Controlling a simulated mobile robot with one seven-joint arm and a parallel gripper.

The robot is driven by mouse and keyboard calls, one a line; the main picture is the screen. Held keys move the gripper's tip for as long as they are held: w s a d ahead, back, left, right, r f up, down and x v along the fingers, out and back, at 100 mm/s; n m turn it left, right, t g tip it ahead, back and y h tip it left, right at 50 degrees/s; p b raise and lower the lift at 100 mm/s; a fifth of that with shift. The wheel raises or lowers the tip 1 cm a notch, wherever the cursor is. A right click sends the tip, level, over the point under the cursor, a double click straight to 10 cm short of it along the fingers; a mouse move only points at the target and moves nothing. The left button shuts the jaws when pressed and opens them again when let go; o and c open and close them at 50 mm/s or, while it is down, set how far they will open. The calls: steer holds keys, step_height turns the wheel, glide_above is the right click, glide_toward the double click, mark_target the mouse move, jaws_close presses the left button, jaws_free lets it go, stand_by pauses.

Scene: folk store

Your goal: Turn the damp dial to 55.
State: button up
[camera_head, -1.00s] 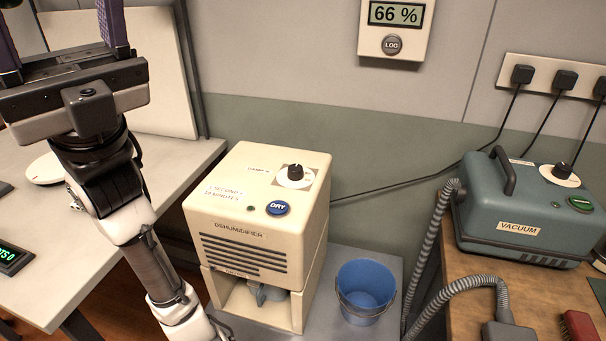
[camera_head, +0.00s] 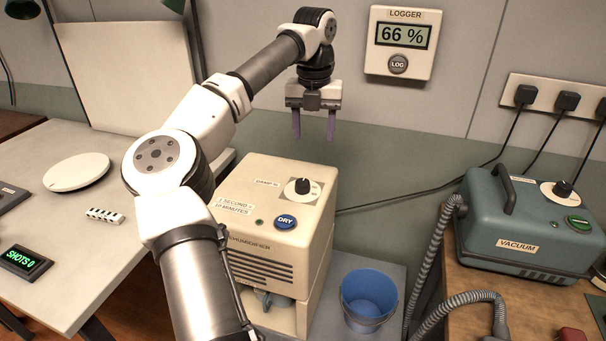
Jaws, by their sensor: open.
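The damp dial (camera_head: 302,186) is a black knob on a white disc, on top of the cream dehumidifier (camera_head: 318,222). A "DAMP %" label (camera_head: 268,184) sits to its left. The number the knob points at is too small to read. My gripper (camera_head: 314,126) hangs above and slightly behind the dial in the picture, fingers pointing down. Its two purple fingers are spread apart with nothing between them, and it does not touch the dial. The wall logger (camera_head: 403,44) reads 66 %.
A blue bucket (camera_head: 368,297) stands right of the dehumidifier. A teal vacuum (camera_head: 530,225) with a ribbed hose (camera_head: 429,262) is at the right. A white table (camera_head: 120,235) is at the left.

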mark_target(303, 181)
steer(key=shift+y, duration=0.4)
steer(key=f+p, duration=0.1)
steer(key=f, duration=0.3)
steer(key=a+f, duration=0.1)
steer(key=f, duration=0.4)
steer(key=a+f+p, duration=0.1)
steer(key=f, duration=0.3)
steer(key=shift+a+f+p, duration=0.15)
steer(key=shift+f+p, duration=0.15)
steer(key=c, duration=1)
steer(key=shift+o, duration=0.2)
